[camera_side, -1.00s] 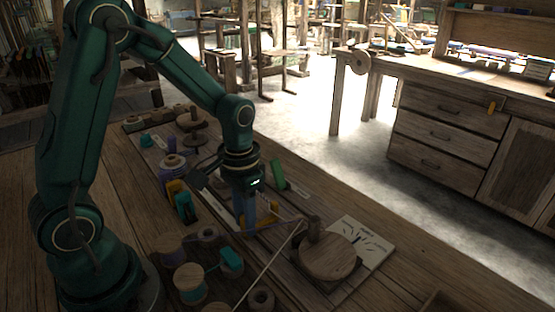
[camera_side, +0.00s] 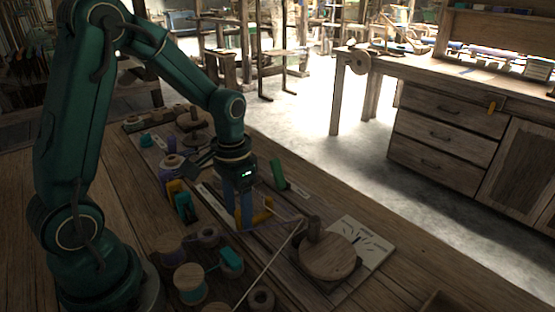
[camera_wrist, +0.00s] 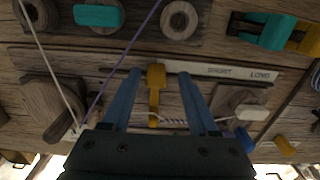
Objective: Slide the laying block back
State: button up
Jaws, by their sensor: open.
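The yellow laying block (camera_wrist: 155,76) sits at a pale strip (camera_wrist: 222,70) marked SHORT and LONG. A narrow yellow stem runs from it toward my gripper, and a twisted cord (camera_wrist: 174,121) meets its lower end. My gripper (camera_wrist: 160,82) has two blue fingers spread apart, one on each side of the block in the wrist view, with gaps showing. In the side view my gripper (camera_side: 243,222) points down at the yellow block (camera_side: 262,214), partly covering it. I cannot tell how deep the fingertips reach.
A round wooden disc with a post (camera_side: 328,258) stands to the right, beside a white card (camera_side: 365,240). Spools (camera_side: 190,282) stand in front, and a teal-and-yellow piece (camera_side: 184,206) lies left. A purple thread (camera_wrist: 125,55) and a white cord (camera_wrist: 45,60) cross the wrist view.

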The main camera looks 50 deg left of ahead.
jog(key=shift+r, duration=2.4)
jog(key=shift+w+d+r, duration=0.15)
jog(key=shift+r, duration=0.2)
jog(key=s+d+r+t, duration=0.5)
jog(key=s+r, duration=0.2)
jog(key=s, duration=0.2)
jog(key=shift+s+d+t, duration=0.15)
jog(key=shift+d+t, duration=0.15)
jog(key=shift+d, duration=0.1)
